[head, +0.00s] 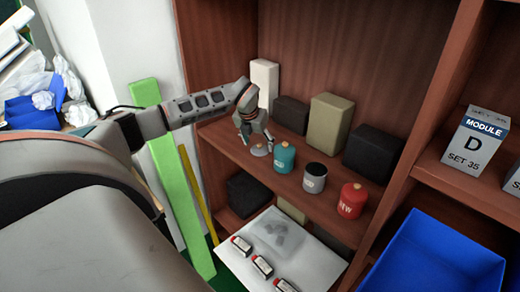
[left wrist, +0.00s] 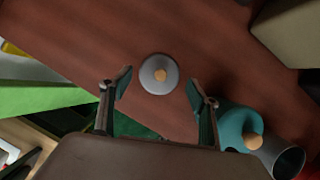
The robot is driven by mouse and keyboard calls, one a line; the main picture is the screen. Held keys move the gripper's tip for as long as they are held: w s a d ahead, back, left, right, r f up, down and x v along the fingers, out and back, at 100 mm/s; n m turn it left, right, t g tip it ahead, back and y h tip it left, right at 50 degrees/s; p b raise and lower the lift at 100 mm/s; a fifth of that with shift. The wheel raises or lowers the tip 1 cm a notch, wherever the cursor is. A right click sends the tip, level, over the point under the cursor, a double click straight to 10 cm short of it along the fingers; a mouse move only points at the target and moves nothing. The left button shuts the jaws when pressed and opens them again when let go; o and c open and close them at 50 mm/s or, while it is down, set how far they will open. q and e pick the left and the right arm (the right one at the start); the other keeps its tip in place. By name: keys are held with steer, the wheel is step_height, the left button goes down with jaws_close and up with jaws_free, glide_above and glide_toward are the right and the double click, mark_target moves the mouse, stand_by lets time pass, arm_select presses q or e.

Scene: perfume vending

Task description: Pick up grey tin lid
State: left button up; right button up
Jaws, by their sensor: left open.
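My left gripper (head: 255,137) is open and empty, pointing down close above the lid. In the left wrist view its two fingers (left wrist: 160,88) are spread wide. My right gripper is not in view.
A teal tin (head: 285,158) stands close right of the lid, then a grey tin without a lid (head: 314,178) and a red tin (head: 351,200). Dark and olive boxes (head: 330,120) stand behind. A blue bin (head: 435,255) is at lower right.

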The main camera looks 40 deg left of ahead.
arm_select(q)
steer(key=shift+x, duration=0.9)
steer(key=shift+r, duration=0.1)
steer(key=shift+c, duration=0.3)
steer(key=c, duration=1.1)
steer(key=shift+c, duration=0.6)
steer(key=shift+s, duration=0.1)
